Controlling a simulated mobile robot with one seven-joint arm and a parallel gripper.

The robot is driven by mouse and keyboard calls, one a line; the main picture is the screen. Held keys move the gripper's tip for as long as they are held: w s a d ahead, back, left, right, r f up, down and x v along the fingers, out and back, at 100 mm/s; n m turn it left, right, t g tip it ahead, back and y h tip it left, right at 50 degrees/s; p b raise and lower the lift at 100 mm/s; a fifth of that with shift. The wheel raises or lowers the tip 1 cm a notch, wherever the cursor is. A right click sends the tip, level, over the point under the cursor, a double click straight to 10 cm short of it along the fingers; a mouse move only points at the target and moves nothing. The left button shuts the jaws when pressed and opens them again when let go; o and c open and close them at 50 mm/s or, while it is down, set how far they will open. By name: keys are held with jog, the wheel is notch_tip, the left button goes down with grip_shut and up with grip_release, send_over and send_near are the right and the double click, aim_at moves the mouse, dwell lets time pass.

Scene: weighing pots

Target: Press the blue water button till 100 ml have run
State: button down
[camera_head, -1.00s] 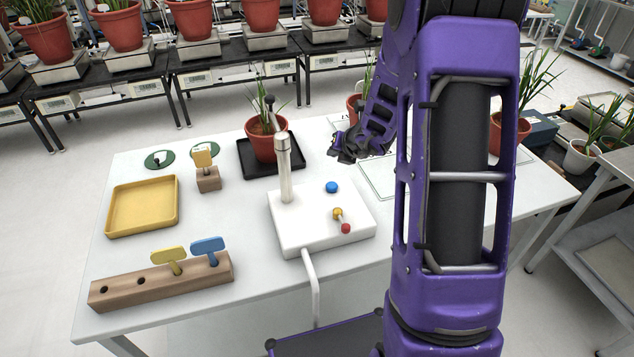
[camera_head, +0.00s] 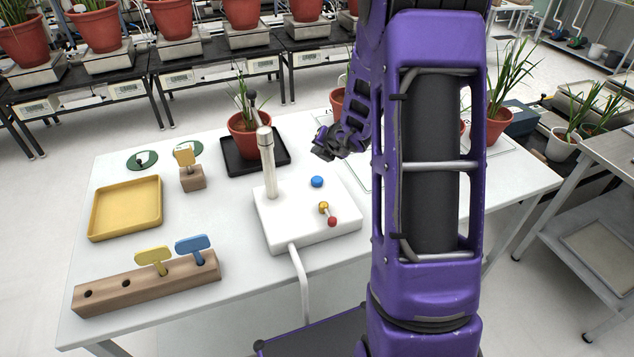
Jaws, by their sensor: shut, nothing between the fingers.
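The blue button (camera_head: 317,181) sits on top of the white dispenser base (camera_head: 290,235), near its back right. A metal spout post (camera_head: 267,165) rises from the base's left part. A small brass fitting with a red knob (camera_head: 331,221) is on the base in front of the button. A potted plant (camera_head: 243,135) stands on a black tray (camera_head: 232,160) behind the post. My gripper (camera_head: 318,150) is above and behind the blue button, apart from it. It is shut and empty, and its tips point left. Any water flow or volume readout is not visible.
A yellow tray (camera_head: 92,226), a wooden block with a yellow tag (camera_head: 193,183) and a wooden rack (camera_head: 120,292) holding yellow and blue tags stand on the left. More pots are partly hidden behind my arm. A white hose (camera_head: 301,290) hangs at the front.

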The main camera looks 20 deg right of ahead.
aim_at(318, 182)
notch_tip(318, 182, down, 7)
jog(key=b, duration=0.5)
jog(key=shift+b, duration=0.3)
dwell(1.5)
jog(key=shift+f+b, duration=0.4)
jog(key=shift+b, duration=0.1)
jog(key=shift+f, duration=0.65)
dwell(0.7)
jog(key=shift+r, duration=0.15)
jog(key=shift+r+p, duration=0.75)
jog(key=shift+r, duration=0.15)
jog(key=shift+r+p, duration=2.15)
jog(key=shift+r, duration=0.4)
